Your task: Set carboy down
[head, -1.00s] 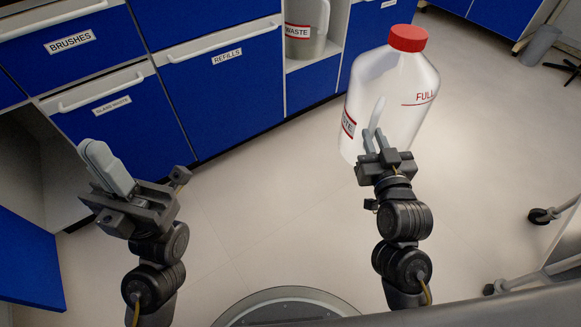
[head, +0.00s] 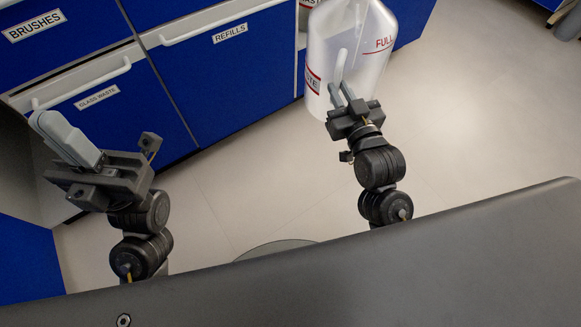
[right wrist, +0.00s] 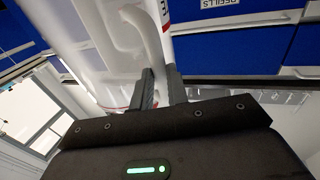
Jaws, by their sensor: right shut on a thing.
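The carboy (head: 372,62) is a translucent white jug with a red FULL line and a red-edged WASTE label. Its top is cut off by the head view's upper edge. My right gripper (head: 346,95) is shut on the carboy's handle, on the near side. The right wrist view shows the fingers (right wrist: 160,88) at the pale handle (right wrist: 150,32), close against the carboy's body (right wrist: 85,30). The carboy looks upright in front of the cabinets; I cannot tell its height above the floor.
Blue drawers stand behind, labelled BRUSHES (head: 34,25), REFILLS (head: 229,32) and GLASS WASTE (head: 97,96). Part of another waste container (head: 310,4) shows at the top edge, behind the carboy. The pale floor (head: 480,120) is clear to the right.

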